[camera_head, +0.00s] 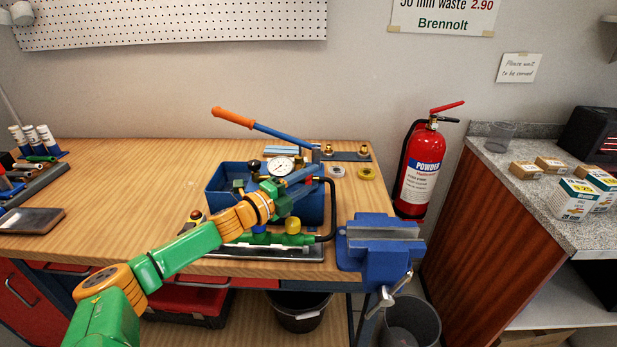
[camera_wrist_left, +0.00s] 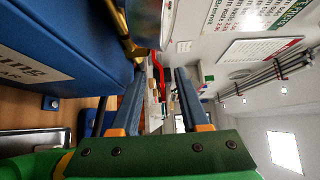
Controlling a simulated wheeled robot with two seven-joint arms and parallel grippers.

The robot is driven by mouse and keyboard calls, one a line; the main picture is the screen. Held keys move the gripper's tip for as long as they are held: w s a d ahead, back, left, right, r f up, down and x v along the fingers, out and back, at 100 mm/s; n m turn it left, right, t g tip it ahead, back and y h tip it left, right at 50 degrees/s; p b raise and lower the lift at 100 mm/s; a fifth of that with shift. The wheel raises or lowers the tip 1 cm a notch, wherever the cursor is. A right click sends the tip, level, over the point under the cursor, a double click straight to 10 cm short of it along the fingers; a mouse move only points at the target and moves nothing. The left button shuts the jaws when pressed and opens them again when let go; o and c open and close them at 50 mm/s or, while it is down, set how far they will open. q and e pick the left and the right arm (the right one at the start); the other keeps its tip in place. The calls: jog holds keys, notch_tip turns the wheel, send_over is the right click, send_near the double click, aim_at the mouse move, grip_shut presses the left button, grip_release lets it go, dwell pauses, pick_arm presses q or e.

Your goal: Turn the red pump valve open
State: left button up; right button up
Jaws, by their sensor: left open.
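The pump has a blue tank (camera_head: 230,172), a pressure gauge (camera_head: 282,165) and a blue lever with an orange grip (camera_head: 233,117). A small red part, apparently the red valve (camera_head: 309,181), shows at the tank's right side, close to the black hose. My left gripper (camera_head: 313,180) reaches over the tank with its blue fingers pointing right, around that red part. In the left wrist view a bent red piece (camera_wrist_left: 158,75) shows between the two open fingers (camera_wrist_left: 158,80). I cannot tell whether they touch it. My right gripper is out of view.
A blue vise (camera_head: 385,250) stands at the bench's front right edge. A red fire extinguisher (camera_head: 419,170) hangs behind on the right. The bench's left middle (camera_head: 130,180) is clear.

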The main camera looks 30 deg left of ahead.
pick_arm(q)
jog(key=shift+w, duration=0.15)
grip_shut()
